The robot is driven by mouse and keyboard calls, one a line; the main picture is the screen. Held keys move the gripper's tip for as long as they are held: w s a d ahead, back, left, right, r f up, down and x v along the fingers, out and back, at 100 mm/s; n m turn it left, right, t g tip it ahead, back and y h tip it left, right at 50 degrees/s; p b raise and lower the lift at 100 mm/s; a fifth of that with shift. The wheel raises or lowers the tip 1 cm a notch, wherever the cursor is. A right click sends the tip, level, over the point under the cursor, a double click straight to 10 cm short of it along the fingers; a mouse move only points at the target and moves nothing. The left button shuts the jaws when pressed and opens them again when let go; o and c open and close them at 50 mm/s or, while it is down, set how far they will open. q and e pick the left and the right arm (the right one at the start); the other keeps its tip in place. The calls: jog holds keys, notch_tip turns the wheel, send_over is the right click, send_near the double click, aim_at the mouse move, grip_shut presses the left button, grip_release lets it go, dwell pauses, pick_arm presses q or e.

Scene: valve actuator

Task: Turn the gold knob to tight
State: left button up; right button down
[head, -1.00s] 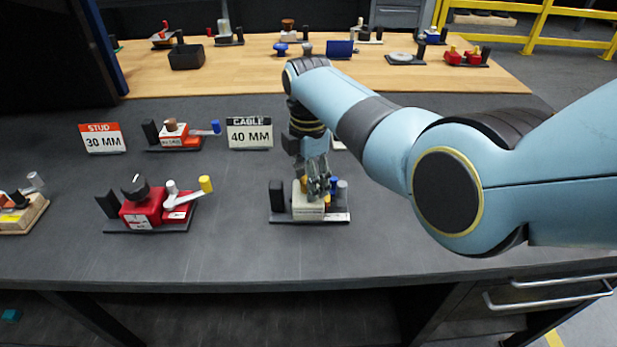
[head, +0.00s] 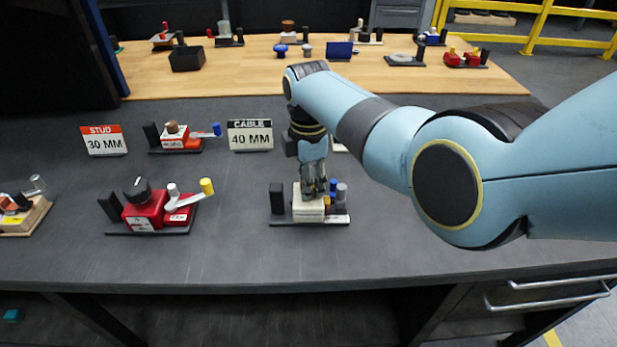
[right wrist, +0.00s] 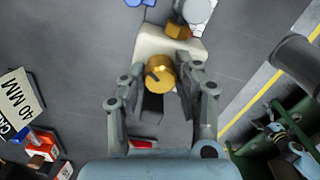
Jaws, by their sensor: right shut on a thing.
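The gold knob (right wrist: 160,73) sits on a cream valve block (right wrist: 150,40) in the right wrist view, a dark pointer mark on its top. In the head view the cream block (head: 308,211) stands on a dark base plate near the table's front, and the knob is hidden by my gripper. My right gripper (head: 314,190) points down over the block. In the right wrist view its fingers (right wrist: 163,85) are on either side of the knob, shut on it. My left gripper is not in view.
A red block with a black knob (head: 145,208) and yellow-tipped lever stands to the left. The 40 MM sign (head: 250,135) and an orange-red device (head: 180,137) are behind. A black post (head: 277,199) and blue and grey posts flank the cream block. The front table strip is clear.

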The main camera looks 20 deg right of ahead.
jog(key=m+p, duration=0.1)
jog(key=m, duration=0.1)
jog(key=shift+r+m, duration=0.1)
jog(key=shift+m, duration=0.2)
jog(key=m+p, duration=0.1)
jog(key=m, duration=0.1)
jog(key=shift+m, duration=0.4)
jog(key=m+p, duration=0.1)
jog(key=m, duration=1)
jog(key=shift+m, duration=0.4)
jog(key=m, duration=0.6)
jog(key=shift+p, duration=0.3)
jog(key=shift+a, duration=0.1)
jog(key=c, duration=0.9)
grip_release()
jog(key=shift+c, duration=0.2)
